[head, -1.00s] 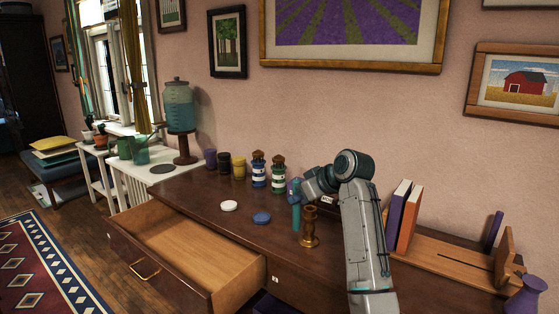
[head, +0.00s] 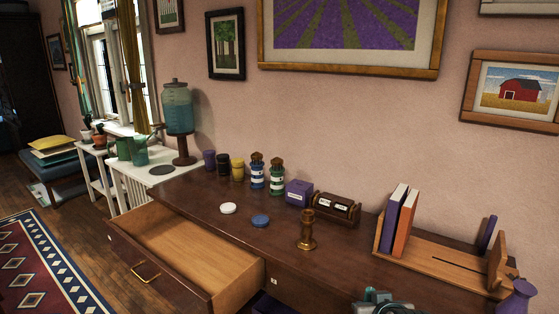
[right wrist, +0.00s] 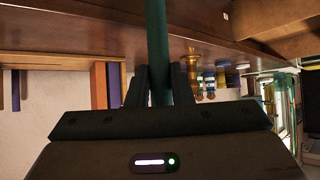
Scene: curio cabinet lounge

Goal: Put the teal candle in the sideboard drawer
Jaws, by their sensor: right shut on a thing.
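The teal candle (right wrist: 157,40) is a slim rod between the fingers of my right gripper (right wrist: 160,88), which is shut on it. The candle's far end runs out of the top of the right wrist view. In the head view neither the candle nor the gripper shows; only a bit of my arm is at the bottom edge. The sideboard drawer (head: 190,254) is pulled open at the left front and its visible inside is empty. A brass candlestick (head: 307,232) stands upright on the sideboard (head: 345,270) with no candle in it. My left gripper is not in view.
A white disc (head: 228,208) and a blue disc (head: 261,221) lie on the sideboard. Several jars, a purple box (head: 298,193) and a dark wooden box (head: 336,208) line the back. A book rack (head: 440,262) stands at the right, near a purple vase (head: 519,298).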

